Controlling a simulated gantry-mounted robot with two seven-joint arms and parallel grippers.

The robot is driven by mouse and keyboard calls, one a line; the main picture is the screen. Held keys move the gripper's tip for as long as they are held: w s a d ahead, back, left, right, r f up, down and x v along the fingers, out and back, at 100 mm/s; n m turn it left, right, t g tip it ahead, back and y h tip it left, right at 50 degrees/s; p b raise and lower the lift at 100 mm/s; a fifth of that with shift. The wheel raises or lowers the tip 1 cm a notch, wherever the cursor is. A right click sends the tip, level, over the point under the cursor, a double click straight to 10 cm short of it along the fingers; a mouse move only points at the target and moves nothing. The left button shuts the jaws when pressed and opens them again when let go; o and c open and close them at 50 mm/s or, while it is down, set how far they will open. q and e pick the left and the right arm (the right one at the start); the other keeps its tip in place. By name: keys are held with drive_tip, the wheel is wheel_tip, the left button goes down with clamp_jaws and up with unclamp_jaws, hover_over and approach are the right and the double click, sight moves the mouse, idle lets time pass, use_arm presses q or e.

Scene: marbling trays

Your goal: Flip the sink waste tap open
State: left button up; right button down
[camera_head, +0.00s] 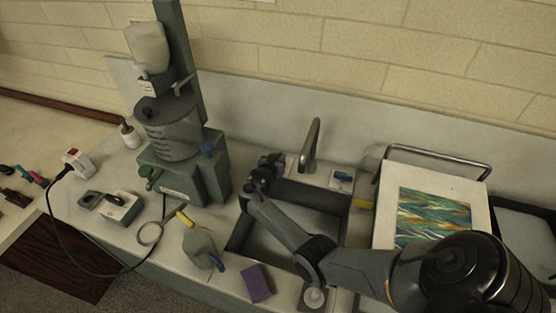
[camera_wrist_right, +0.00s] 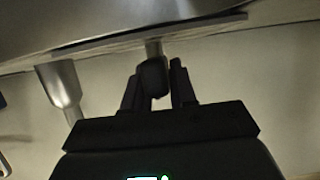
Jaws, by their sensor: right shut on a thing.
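The sink (camera_head: 238,235) is a dark-rimmed rectangular basin in the middle of the worktop in the head view. My right arm reaches across it from the lower right. My right gripper (camera_head: 270,162) is at the basin's back left corner. In the right wrist view my right gripper (camera_wrist_right: 156,88) has its two dark fingers on either side of a dark knob-like handle (camera_wrist_right: 153,78), which I take for the waste tap's handle. It hangs on a short metal stem under a metal edge. The handle is hidden in the head view. My left gripper is not in view.
A grey mixer machine (camera_head: 180,180) stands close left of the gripper. A curved metal faucet (camera_head: 311,145) rises behind the sink. A tray with a marbled sheet (camera_head: 432,215) is at right.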

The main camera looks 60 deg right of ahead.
drive_tip(key=c, duration=1)
unclamp_jaws()
drive_tip(key=shift+a+r, duration=0.15)
drive_tip(key=shift+a, duration=0.1)
drive_tip(key=p+v, duration=0.1)
drive_tip(key=v, duration=0.9)
drive_tip(key=shift+p, duration=0.3)
drive_tip(key=shift+a, duration=0.15)
